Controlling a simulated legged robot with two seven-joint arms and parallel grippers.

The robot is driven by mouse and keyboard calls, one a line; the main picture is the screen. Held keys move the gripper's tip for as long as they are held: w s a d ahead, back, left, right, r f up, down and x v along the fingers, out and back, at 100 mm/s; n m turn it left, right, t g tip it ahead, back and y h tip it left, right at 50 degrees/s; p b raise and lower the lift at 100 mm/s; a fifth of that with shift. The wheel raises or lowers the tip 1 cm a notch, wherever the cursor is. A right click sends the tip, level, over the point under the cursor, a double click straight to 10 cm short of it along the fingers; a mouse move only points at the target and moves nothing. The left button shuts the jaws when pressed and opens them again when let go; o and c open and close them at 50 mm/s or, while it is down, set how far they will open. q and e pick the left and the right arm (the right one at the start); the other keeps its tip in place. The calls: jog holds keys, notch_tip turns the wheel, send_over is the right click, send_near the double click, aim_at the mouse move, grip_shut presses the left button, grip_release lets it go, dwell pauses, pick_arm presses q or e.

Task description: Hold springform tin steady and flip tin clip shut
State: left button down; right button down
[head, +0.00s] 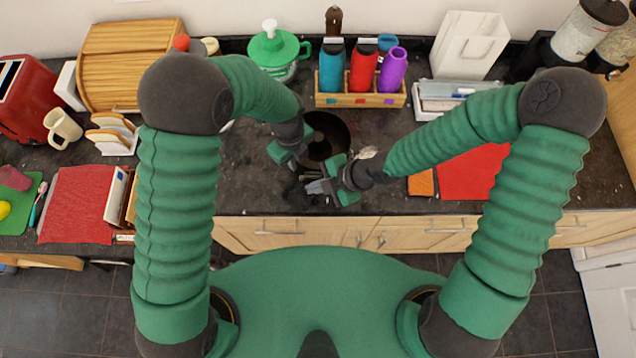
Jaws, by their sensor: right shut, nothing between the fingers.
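The springform tin (326,127) is a dark round shape on the dark granite counter, at the middle of the head view. My grippers partly cover its near and left sides. The tin's clip is too small and dark to make out. My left gripper (297,164) is at the tin's left, near side; its fingertips are too dark to show whether they are open or on the rim. My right gripper (317,188) is shut and empty, just in front of the tin and pointing left. I cannot tell whether it touches the tin.
A wooden rack (360,99) with blue, red and purple bottles stands behind the tin. A green-lidded jug (279,52) is at the back left. A red mat (470,175) and an orange block (421,184) lie to the right. The counter's front edge runs close below my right gripper.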

jog(key=v, duration=1.2)
jog(key=shift+w+f, duration=0.1)
pick_arm(q)
jog(key=c, duration=1.6)
grip_release()
